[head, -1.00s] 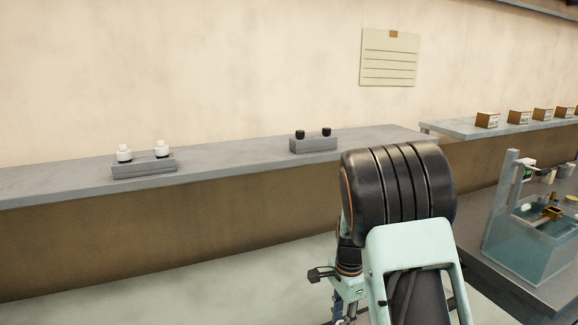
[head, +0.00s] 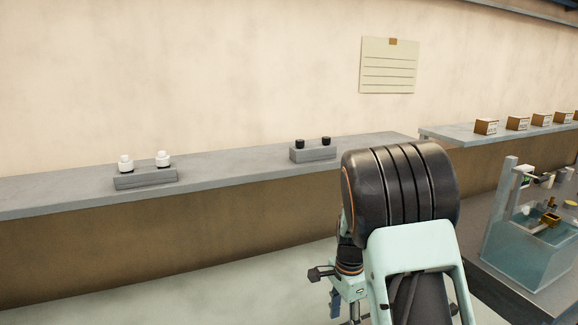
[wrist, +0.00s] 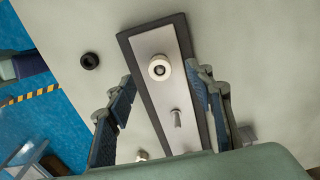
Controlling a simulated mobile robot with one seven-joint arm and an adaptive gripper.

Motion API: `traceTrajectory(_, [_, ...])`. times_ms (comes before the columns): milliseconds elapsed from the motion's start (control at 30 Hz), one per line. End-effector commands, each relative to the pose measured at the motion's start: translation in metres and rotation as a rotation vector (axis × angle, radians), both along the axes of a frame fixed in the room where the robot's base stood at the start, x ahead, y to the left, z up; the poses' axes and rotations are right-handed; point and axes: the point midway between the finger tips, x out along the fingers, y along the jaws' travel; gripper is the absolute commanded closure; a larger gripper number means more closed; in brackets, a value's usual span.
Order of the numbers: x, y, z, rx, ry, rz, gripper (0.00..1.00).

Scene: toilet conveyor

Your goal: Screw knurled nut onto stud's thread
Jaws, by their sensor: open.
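In the wrist view a pale plate with a dark border bears an upright bare metal stud (wrist: 177,118) and a white round piece with a grey centre (wrist: 159,68). I cannot tell whether this piece is a nut on a second stud. A black ring-shaped piece (wrist: 89,61) lies left of the plate, and a small white piece (wrist: 142,155) shows partly at the plate's lower left. Which one is the knurled nut is not clear. My gripper (wrist: 160,76) is open, with its fingers on either side of the plate and nothing seen held between them.
A back shelf (head: 235,162) bears a grey block with two white pieces (head: 146,178) and another with two black pieces (head: 313,152). A clear tank (head: 530,248) stands at the right, with small boxes (head: 486,127) behind. Pale surface around the plate looks mostly free.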

Motion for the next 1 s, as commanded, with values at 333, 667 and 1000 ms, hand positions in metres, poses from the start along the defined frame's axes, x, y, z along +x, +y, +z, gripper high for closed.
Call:
traceTrajectory(333, [0.0000,0.0000,0.0000,0.000,0.000,0.000,0.69])
traceTrajectory(667, [0.0004,-0.0001,-0.0015,0.000,-0.001,0.100,0.69])
traceTrajectory(1000, [0.0000,-0.0001,-0.0005,0.000,0.000,0.405,0.69])
